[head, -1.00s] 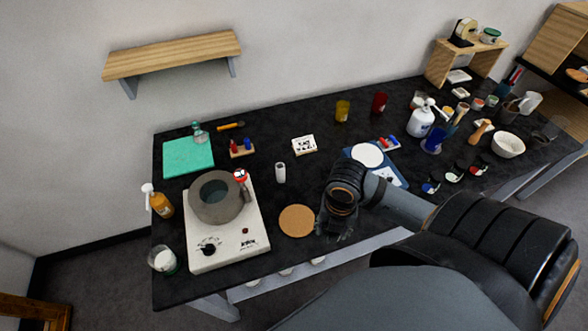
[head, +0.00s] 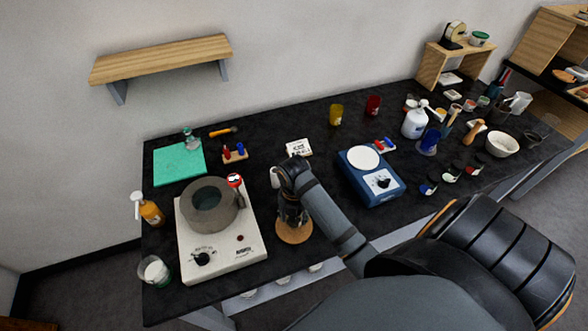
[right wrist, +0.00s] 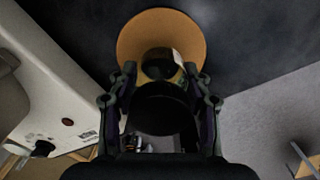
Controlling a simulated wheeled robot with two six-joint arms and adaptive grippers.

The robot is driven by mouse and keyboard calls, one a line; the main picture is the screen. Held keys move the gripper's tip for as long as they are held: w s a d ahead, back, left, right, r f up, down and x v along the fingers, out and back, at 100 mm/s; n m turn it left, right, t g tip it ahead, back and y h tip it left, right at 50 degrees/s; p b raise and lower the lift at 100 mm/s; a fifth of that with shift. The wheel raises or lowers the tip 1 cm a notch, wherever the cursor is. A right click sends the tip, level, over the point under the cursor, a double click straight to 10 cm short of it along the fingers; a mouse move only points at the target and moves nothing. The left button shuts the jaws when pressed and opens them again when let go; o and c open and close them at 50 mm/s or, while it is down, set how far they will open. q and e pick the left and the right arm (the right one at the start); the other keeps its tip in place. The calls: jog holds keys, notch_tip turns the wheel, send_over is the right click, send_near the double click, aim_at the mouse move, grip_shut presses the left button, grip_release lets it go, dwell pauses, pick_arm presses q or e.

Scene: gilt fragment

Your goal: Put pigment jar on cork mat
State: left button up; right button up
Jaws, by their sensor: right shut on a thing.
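The round cork mat (head: 294,236) lies near the front edge of the dark table, right of the white hotplate. My right gripper (head: 291,214) is directly over it, pointing down and covering its back part. In the right wrist view the gripper's fingers (right wrist: 162,92) are shut on the pigment jar (right wrist: 164,108), which has a black lid and a pale label. Beyond the jar lies the mat (right wrist: 140,35). Whether the jar touches the mat or hangs just above it, I cannot tell. In the head view the jar is mostly hidden by the gripper. My left gripper is out of view.
The hotplate (head: 226,258) with a grey ring-shaped vessel (head: 222,219) stands close left of the mat. A blue scale (head: 381,190) stands to the right. Several small black-lidded jars (head: 452,173) stand further right. A white cylinder (head: 275,178) is just behind my gripper.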

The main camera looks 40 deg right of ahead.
jog(key=shift+f, duration=1)
jog(key=o, duration=1.3)
jog(key=shift+f, duration=0.1)
jog(key=shift+c, duration=0.2)
notch_tip(320, 180, up, 5)
jog(key=shift+w+d+r+b, duration=0.1)
jog(key=shift+r+b, duration=0.1)
jog(key=shift+b, duration=0.1)
notch_tip(320, 180, up, 7)
jog(key=p, duration=0.5)
jog(key=shift+f, duration=0.1)
